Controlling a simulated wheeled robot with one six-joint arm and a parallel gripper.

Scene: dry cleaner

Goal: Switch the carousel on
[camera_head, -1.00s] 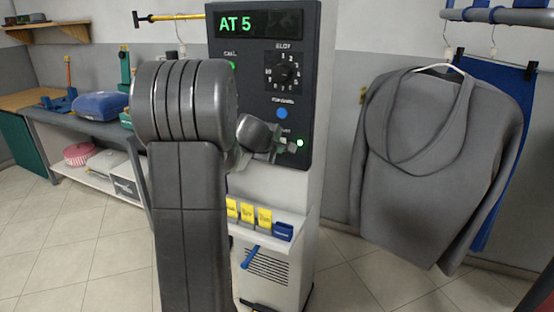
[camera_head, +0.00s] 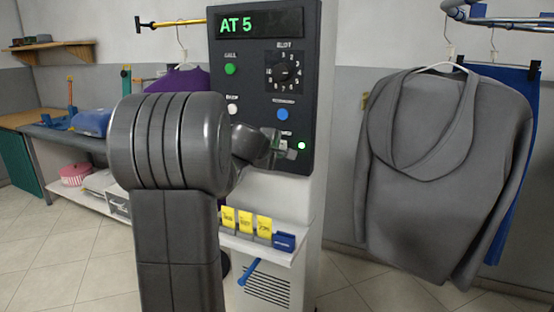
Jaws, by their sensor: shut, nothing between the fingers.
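The carousel's dark control panel (camera_head: 262,95) stands upright in the middle. Its display (camera_head: 258,24) reads "AT 5" in green. A dial (camera_head: 285,72) with numbers around it sits at the upper right of the panel. A green button (camera_head: 230,69), a white button (camera_head: 233,108) and a blue button (camera_head: 283,114) show on its face. A small lamp (camera_head: 301,146) glows green at the lower right. My gripper (camera_head: 293,148) is shut at the panel's lower right, just left of the lamp. It covers the control there, and I cannot tell whether it touches it.
A shelf (camera_head: 277,252) below the panel holds yellow tags (camera_head: 245,223) and a blue box (camera_head: 284,242). A grey sweatshirt (camera_head: 430,180) hangs at the right. A purple garment (camera_head: 183,80) hangs behind my arm. A workbench (camera_head: 75,138) stands at the left.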

